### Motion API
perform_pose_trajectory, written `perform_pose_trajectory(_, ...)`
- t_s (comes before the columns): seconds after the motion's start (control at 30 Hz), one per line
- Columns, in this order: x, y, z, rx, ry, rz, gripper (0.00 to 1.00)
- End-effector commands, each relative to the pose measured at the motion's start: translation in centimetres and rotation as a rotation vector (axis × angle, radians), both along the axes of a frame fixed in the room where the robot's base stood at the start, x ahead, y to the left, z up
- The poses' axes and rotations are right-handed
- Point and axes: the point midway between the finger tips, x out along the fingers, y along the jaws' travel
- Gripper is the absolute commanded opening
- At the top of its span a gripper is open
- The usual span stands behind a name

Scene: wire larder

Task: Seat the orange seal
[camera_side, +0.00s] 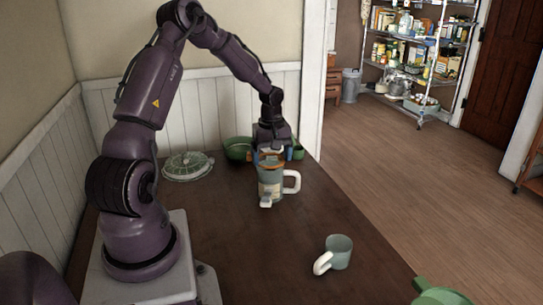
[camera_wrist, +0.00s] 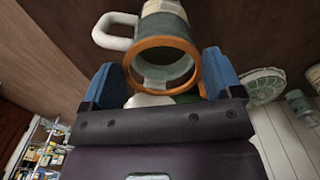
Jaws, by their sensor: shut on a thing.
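The orange seal (camera_side: 270,155) is a ring, held flat in my gripper (camera_side: 272,149) at the mouth of a grey-green jar (camera_side: 270,187). The jar stands upright on the table and has a white handle at its right. In the wrist view, the seal (camera_wrist: 160,41) sits between the two blue fingers of my gripper (camera_wrist: 160,78), with the jar (camera_wrist: 165,22) beyond it. The jar's opening shows through the ring. I cannot tell whether the seal touches the rim or is just above it. The fingers partly hide the seal in the side view.
A green bowl (camera_side: 237,150) stands behind the jar, left of it. A pale green round lid-like piece (camera_side: 188,165) lies farther left. A green object (camera_side: 441,296) is at the bottom right. The table (camera_side: 215,225) is clear in the middle.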

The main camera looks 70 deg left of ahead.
Motion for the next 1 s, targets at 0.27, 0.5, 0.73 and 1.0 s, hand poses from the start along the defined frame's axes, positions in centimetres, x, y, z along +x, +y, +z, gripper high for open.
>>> perform_pose_trajectory(0.27, 0.0, 0.0, -0.5, 0.000, 0.000, -0.001, 0.63)
perform_pose_trajectory(0.5, 0.0, 0.0, -1.0, 0.000, 0.001, 0.000, 0.63)
perform_pose_trajectory(0.73, 0.0, 0.0, -1.6, 0.000, 0.000, 0.000, 0.63)
perform_pose_trajectory(1.0, 0.0, 0.0, -1.8, 0.001, 0.000, 0.000, 0.94)
